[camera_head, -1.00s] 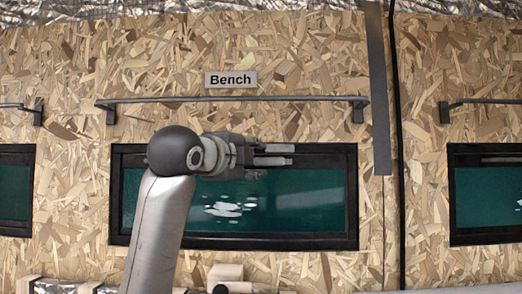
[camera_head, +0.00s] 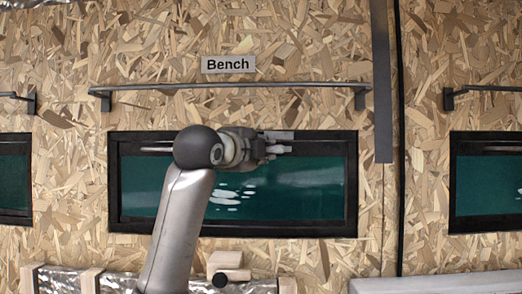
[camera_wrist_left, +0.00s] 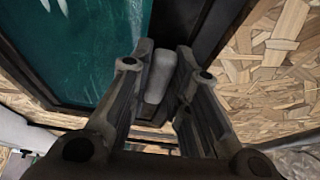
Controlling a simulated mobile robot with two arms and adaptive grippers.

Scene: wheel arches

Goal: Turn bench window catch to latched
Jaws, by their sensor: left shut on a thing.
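The bench window (camera_head: 250,228) has a black frame and dark green glass, below the sign "Bench" (camera_head: 228,64). It looks closed. My left gripper (camera_head: 280,146) is at the upper part of this window, right of its middle, pointing right. In the left wrist view my left gripper (camera_wrist_left: 165,60) has its two fingers either side of a small grey rounded lever (camera_wrist_left: 158,78), the window catch, and is shut on it. The catch stands against the black frame. In the head view the gripper hides the catch, so its angle is unclear there. My right gripper is out of view.
A dark rail (camera_head: 230,86) on two brackets runs above the window. A dark vertical strip (camera_head: 382,90) and a black cable are to its right. Other windows (camera_head: 487,190) flank it. A wooden block (camera_head: 225,262) and foil-covered surface lie below.

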